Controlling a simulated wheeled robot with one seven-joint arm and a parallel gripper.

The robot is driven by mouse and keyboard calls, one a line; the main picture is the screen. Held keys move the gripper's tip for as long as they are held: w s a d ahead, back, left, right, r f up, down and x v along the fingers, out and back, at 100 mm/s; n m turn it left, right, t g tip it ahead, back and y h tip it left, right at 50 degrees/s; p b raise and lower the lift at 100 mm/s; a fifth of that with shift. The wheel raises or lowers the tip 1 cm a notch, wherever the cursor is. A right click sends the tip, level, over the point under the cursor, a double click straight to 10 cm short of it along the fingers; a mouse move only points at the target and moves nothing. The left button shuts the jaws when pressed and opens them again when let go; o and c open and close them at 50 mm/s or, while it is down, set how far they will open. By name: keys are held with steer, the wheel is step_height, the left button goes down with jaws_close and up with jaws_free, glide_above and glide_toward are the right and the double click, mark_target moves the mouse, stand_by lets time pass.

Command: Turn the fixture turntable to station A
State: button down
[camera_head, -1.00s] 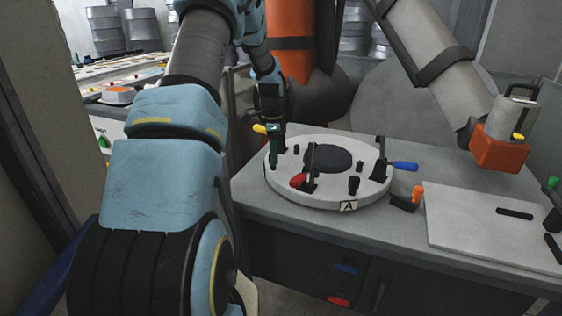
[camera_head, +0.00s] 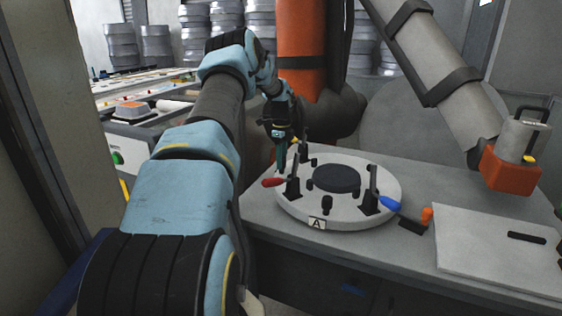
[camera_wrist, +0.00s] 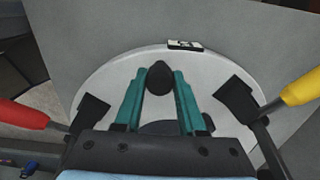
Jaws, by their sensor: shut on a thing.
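The round pale fixture turntable (camera_head: 350,217) lies on the grey bench with a dark disc at its centre. Its label A (camera_head: 317,223) is on the front rim. Red (camera_head: 272,182) and blue (camera_head: 390,202) clamp handles stick out at its left and right front; a yellow handle (camera_wrist: 302,88) shows in the wrist view. My gripper (camera_head: 281,163) is at the turntable's far-left edge. In the wrist view its teal fingers are shut on a black peg (camera_wrist: 160,78) standing on the turntable. Another rim label (camera_wrist: 185,44) is just beyond, too small to read.
A black block with an orange tip (camera_head: 427,215) sits beside the turntable's right front. A pale flat plate (camera_head: 490,245) lies to the right. An orange column (camera_head: 300,45) rises behind.

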steer(key=shift+w+d+r, duration=0.1)
steer(key=shift+w+d, duration=0.05)
steer(key=c, duration=0.8)
jaws_free()
steer(key=shift+c, duration=0.2)
steer(key=o, duration=0.3)
steer(key=shift+o, duration=0.2)
step_height(320, 180, up, 11)
steer(key=b, duration=0.3)
